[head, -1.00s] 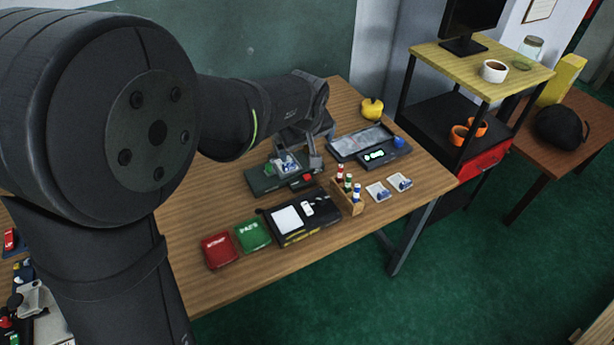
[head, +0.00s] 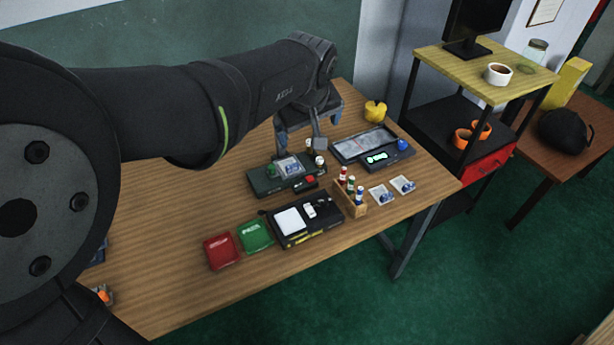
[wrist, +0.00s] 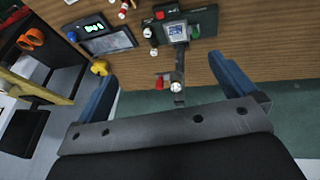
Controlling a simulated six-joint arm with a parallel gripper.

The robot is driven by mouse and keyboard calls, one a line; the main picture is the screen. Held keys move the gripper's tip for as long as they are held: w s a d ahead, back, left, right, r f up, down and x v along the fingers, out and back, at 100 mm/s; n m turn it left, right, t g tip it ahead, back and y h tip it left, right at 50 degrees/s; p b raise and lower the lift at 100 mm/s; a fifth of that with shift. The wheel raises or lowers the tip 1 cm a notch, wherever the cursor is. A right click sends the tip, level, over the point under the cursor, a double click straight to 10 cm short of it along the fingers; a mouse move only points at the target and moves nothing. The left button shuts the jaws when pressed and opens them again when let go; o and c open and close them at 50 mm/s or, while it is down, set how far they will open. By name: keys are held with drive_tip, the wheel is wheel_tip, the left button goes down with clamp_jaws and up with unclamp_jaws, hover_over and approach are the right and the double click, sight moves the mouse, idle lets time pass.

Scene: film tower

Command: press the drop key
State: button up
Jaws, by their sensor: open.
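A dark green device (head: 262,182) sits mid-table with a small film picture (head: 287,167) on top. A red key (head: 310,180) is at its front right, and a green knob (head: 271,170) at its left. I cannot read which key is the drop key. The device also shows at the top of the wrist view (wrist: 203,18), with its red key (wrist: 160,15) and a dark post (wrist: 179,65) reaching between my fingers. My gripper (head: 300,140) is open behind and above the device; in the wrist view its blue fingers (wrist: 163,68) are spread, with nothing held.
A black tray unit (head: 305,228) lies in front, with red (head: 221,250) and green (head: 256,236) trays to its left. A bottle rack (head: 350,200) and a device with a lit display (head: 377,157) stand to the right. A yellow object (head: 375,111) is behind.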

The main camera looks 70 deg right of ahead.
drive_tip(key=shift+a+r, duration=0.15)
drive_tip(key=shift+r, duration=0.2)
